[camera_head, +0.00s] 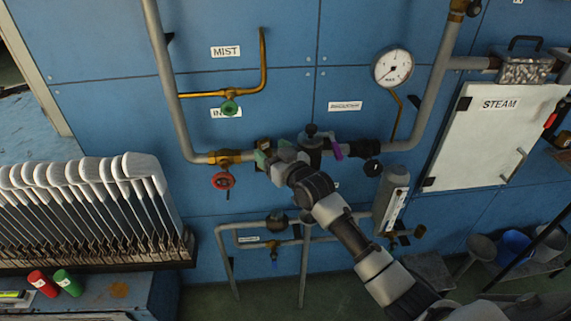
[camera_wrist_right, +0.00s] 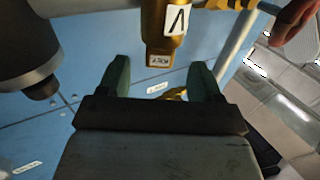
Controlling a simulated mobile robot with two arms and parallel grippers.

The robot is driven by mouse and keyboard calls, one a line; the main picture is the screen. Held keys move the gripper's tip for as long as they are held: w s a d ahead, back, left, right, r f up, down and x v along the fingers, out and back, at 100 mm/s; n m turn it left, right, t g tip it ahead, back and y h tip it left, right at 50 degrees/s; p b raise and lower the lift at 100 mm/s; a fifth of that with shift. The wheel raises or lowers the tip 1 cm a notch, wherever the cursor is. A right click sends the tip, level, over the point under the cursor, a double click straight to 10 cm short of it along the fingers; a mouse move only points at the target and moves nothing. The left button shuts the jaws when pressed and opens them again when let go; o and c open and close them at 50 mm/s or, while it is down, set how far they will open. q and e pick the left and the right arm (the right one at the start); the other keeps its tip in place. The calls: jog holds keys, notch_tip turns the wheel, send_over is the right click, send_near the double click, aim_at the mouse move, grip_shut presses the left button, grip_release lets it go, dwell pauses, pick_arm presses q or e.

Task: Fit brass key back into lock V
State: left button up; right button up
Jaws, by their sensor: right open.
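In the right wrist view, the brass body of lock V (camera_wrist_right: 178,20) comes down from the top edge with a white V label. A narrower brass piece marked KEY (camera_wrist_right: 160,59), which I take for the brass key, sits against its lower end. I cannot tell how deep it is in the lock. My right gripper (camera_wrist_right: 158,85) is open, its two green fingers pointing at the key from below, with the key's end near the gap between their tips. In the head view my right gripper (camera_head: 263,158) is at the pipe, hiding the lock and key. My left gripper is not in view.
A brass valve (camera_head: 226,157) with a red handwheel (camera_head: 223,181) is just left of the gripper. A dark fitting with a purple lever (camera_head: 337,150) is close on its right. A pressure gauge (camera_head: 392,67) hangs higher up. A rack of white sock boards (camera_head: 90,180) stands left.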

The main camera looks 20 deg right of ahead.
jog(key=b+v, duration=0.1)
jog(key=v, duration=0.7)
jog(key=shift+s, duration=0.2)
jog(key=s+a+f+g+h, duration=0.25)
jog(key=s+f+g, duration=0.35)
jog(key=s+f, duration=0.5)
jog(key=s+f+g+h, duration=0.3)
jog(key=s+g, duration=0.5)
jog(key=s, duration=1.3)
notch_tip(320, 180, down, 25)
jog(key=g+y, duration=0.1)
jog(key=s+d+f+g, duration=0.1)
jog(key=s+d+f, duration=0.2)
jog(key=s+f, duration=1.3)
jog(key=shift+s+f, duration=0.4)
jog(key=shift+f, duration=0.2)
